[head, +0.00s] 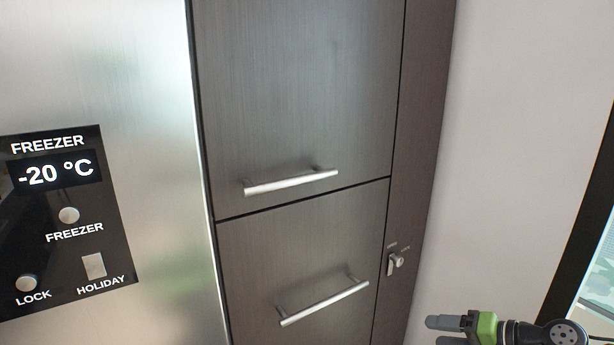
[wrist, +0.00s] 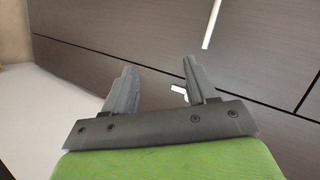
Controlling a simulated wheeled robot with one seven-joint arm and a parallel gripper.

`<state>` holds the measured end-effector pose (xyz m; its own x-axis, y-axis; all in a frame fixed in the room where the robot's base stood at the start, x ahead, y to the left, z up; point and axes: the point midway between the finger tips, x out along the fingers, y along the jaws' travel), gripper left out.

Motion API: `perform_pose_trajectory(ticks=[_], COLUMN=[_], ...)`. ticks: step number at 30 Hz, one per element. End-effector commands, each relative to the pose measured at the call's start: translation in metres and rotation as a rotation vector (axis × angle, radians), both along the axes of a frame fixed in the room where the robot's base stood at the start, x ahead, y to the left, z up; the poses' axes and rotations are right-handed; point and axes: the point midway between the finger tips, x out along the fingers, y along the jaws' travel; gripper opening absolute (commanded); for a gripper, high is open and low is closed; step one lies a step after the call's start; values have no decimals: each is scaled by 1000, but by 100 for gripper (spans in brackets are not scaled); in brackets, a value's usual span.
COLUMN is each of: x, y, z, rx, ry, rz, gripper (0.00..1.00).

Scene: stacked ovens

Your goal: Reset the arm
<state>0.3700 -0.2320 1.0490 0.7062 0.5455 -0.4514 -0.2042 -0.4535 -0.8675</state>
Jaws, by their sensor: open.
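My gripper (head: 443,331) shows at the lower right of the head view, to the right of the dark cabinet front and cut off by the bottom edge. In the wrist view my gripper (wrist: 158,85) has its two grey fingers spread apart with nothing between them. It is open and empty.
Dark wood cabinet doors (head: 300,90) with two bar handles (head: 291,182) (head: 323,302) are shut. A lock with a key (head: 395,262) is on the side panel. A steel freezer panel (head: 60,215) stands left. A pale wall (head: 520,130) and a dark frame (head: 585,225) are right.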

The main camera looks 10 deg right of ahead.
Motion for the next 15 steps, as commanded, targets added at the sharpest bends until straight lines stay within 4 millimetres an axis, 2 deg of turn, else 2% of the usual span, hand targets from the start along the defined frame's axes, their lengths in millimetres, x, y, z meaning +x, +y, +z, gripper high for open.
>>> perform_pose_trajectory(ticks=[1,4,8,9,12,15], x=[6,10,-1,-10,-40,-80], y=[21,63,128,147,186,214], z=[2,3,13,19,36,55], rx=[-51,-174,-410,-493,-688,-852], ry=[46,148,280,310,345,332], rz=[47,137,260,290,340,360], gripper=[57,57,57,57,57,57])
